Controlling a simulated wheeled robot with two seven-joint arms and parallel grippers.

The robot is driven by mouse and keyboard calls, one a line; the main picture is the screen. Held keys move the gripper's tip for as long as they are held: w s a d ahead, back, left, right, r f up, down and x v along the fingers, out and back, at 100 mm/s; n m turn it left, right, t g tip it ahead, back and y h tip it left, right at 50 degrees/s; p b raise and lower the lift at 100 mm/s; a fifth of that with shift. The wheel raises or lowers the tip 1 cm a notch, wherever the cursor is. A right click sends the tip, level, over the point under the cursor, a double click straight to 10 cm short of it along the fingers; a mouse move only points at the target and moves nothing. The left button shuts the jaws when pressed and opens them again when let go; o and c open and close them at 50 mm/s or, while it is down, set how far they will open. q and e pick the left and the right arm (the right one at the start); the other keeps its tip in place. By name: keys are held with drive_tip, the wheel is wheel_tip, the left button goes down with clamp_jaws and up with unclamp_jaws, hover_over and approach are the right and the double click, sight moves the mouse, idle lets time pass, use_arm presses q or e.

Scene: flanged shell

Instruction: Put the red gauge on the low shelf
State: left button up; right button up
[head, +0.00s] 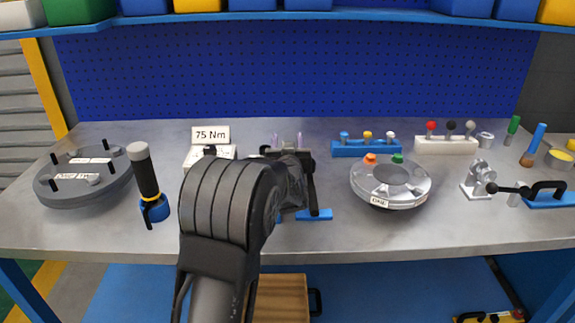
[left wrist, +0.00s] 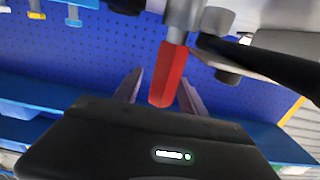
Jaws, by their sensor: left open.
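The red gauge (left wrist: 168,76) shows in the left wrist view as a red faceted handle with a grey metal cylinder at one end. It lies between the two spread fingers of my left gripper (left wrist: 160,92), with visible gaps at both sides. In the head view my left gripper (head: 287,141) is over the middle of the bench, and its arm hides the gauge. The low shelf (head: 385,292) looks to be the blue board under the bench. My right gripper is not in view.
The bench (head: 330,238) carries a dark flanged cover (head: 85,190), a black-handled tool (head: 146,175), a "75 Nm" sign (head: 210,134), a silver flanged shell (head: 400,190), and peg racks. A wooden box (head: 282,297) sits low, partly behind my arm. Bins line the upper shelf.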

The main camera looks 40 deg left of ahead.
use_arm(q)
drive_tip(key=shift+c, duration=0.4)
clamp_jaws()
idle(0.4)
idle(1.0)
